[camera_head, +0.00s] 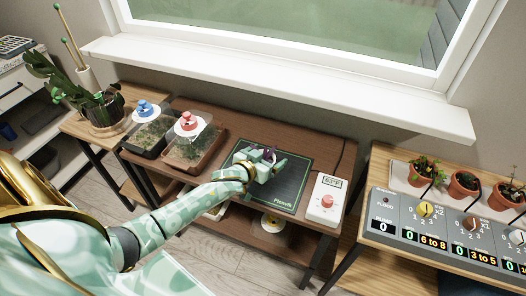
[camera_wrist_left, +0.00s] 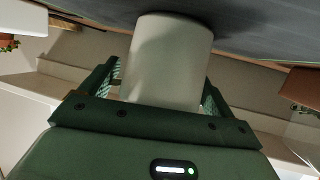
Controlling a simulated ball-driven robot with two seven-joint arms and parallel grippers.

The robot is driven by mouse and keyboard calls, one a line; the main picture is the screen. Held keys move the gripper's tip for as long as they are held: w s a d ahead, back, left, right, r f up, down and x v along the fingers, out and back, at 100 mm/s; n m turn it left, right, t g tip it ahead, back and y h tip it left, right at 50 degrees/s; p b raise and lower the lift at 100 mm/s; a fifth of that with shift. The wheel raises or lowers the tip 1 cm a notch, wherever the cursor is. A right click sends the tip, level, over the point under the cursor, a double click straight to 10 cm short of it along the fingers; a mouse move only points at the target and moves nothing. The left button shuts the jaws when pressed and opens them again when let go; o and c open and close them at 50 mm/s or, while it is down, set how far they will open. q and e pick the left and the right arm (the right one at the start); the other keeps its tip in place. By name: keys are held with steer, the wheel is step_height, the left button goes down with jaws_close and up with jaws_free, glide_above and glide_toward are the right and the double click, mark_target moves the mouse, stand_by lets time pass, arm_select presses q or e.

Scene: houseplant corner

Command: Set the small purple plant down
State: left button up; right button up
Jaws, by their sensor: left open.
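The small purple plant (camera_head: 272,151) is mostly hidden behind my left gripper (camera_head: 266,165) in the head view; only bits of dark purple leaf show. Its pale pot (camera_wrist_left: 168,60) fills the middle of the left wrist view, with its base against the dark mat (camera_head: 291,188). The mat also shows along the top of the wrist view (camera_wrist_left: 265,30). My left gripper (camera_wrist_left: 160,85) is open, with one finger on each side of the pot. I cannot tell whether a finger touches it. My right gripper is not in view.
A white device with a red knob (camera_head: 326,201) stands right of the mat. Two clear-sided plant boxes with a blue knob (camera_head: 145,108) and a red knob (camera_head: 188,121) stand left. A control panel (camera_head: 440,232) and several potted seedlings are on the right table. The window sill (camera_head: 280,88) runs behind.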

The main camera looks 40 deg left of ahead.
arm_select(q)
steer(key=p+v, duration=0.4)
steer(key=v, duration=0.7)
steer(key=shift+r, duration=0.2)
steer(key=shift+s, duration=0.5)
